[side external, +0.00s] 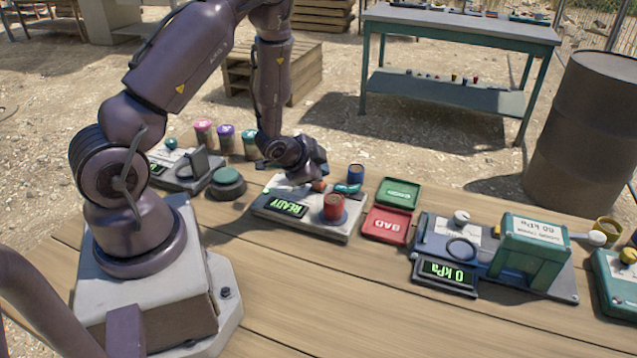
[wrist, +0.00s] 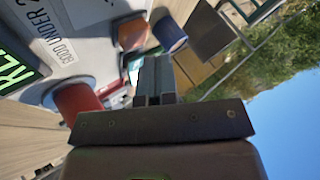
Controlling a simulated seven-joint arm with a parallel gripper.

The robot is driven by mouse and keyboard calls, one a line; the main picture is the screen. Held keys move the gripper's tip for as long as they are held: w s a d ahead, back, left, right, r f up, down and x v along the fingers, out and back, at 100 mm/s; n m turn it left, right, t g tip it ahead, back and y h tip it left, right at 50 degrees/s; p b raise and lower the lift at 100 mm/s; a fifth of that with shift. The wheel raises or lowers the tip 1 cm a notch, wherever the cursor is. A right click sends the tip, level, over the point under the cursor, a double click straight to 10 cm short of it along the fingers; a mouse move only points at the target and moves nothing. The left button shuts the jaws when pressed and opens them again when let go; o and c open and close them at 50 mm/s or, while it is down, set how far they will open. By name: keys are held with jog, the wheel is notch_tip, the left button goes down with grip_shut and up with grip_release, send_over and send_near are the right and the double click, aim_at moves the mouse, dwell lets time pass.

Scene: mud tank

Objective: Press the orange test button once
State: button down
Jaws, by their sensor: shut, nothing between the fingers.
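The orange button (wrist: 133,33) is a short round cap on the pale tester panel, seen in the wrist view just beyond and left of my fingertips. In the side view it is a small orange patch (side external: 319,186) beside my gripper, partly hidden by it. My gripper (side external: 306,173) is low over the back of the tester (side external: 268,213), whose green display reads READY. In the wrist view my gripper's fingers (wrist: 155,68) are together and empty. I cannot tell whether they touch the button.
A red can (side external: 333,206) stands on the tester's front right, and a blue can (side external: 355,174) stands behind it. Green (side external: 400,191) and red BAD (side external: 387,225) trays lie to the right. A dark green-topped button (side external: 228,181) is at left.

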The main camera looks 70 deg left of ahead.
aim_at(319, 185)
dwell(0.7)
jog(key=shift+f, duration=0.45)
jog(key=shift+f, duration=0.5)
dwell(0.5)
jog(key=shift+r, duration=0.9)
jog(key=shift+r, duration=2.55)
